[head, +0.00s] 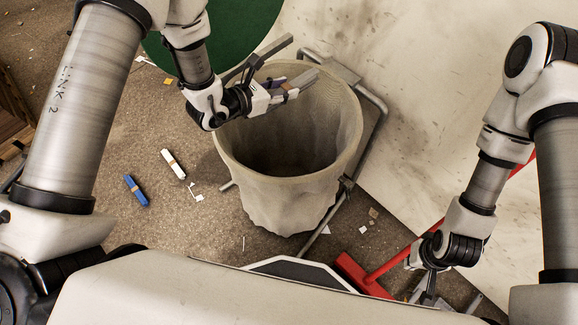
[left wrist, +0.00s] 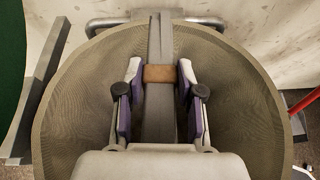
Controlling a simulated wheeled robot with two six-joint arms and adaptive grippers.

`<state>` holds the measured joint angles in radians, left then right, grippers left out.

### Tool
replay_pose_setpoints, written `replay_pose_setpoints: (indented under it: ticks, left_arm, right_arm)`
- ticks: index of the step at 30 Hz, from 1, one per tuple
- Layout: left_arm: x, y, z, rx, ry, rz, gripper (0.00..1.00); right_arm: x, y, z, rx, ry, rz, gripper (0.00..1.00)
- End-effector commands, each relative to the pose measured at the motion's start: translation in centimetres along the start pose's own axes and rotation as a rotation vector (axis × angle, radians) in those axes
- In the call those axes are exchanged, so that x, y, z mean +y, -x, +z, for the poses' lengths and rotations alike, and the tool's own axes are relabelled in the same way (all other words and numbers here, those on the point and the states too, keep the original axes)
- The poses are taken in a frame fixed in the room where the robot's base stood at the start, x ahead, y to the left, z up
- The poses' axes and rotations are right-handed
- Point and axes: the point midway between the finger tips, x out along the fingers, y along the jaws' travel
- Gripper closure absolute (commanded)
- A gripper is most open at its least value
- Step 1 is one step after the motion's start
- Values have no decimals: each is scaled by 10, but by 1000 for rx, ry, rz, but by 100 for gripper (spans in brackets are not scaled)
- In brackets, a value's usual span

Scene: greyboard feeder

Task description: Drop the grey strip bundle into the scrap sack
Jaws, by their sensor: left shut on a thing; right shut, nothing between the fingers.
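The grey strip bundle (left wrist: 160,45) has a brown band (left wrist: 159,73) around it. My left gripper (left wrist: 159,88) is shut on it at the band, with purple-padded fingers on both sides. In the head view the left gripper (head: 281,86) is over the upper part of the scrap sack's mouth, with the bundle (head: 304,78) pointing right. The scrap sack (head: 290,195) is a beige mesh bag, open at the top, hanging in a grey tube stand. Its wall (left wrist: 75,110) surrounds the bundle in the left wrist view. My right gripper (head: 428,296) is shut and empty at the lower right, away from the sack.
A blue bundle (head: 136,191) and a white bundle (head: 173,163) lie on the brown floor left of the sack. The stand's tube (head: 376,103) is at the sack's right. A red-handled tool (head: 365,275) lies near my right gripper. Scraps dot the floor.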

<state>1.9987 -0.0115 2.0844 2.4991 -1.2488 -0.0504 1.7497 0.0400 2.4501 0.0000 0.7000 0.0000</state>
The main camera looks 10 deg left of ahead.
Motion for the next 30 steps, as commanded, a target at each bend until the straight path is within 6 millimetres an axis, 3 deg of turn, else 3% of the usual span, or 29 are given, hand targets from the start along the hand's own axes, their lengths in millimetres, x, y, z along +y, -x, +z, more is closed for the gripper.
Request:
replay_pose_setpoints:
  ticks: [7,8,10,22,26,30]
  left_arm:
    - [0,-1,-2,-1,-1,0,99]
    - [0,-1,-2,-1,-1,0,60]
    - [0,-1,-2,-1,-1,0,35]
    - [1,6,-2,1,1,1,34]
    - [1,29,-2,0,4,3,34]
    - [2,67,-2,-2,9,5,34]
  right_arm:
    - [0,-1,0,0,0,0,100]
    - [0,-1,0,0,0,0,100]
    - [0,-1,0,0,0,0,100]
    - [0,-1,0,0,0,0,100]
    - [0,-1,0,0,0,0,100]
    - [0,-1,0,0,0,0,100]
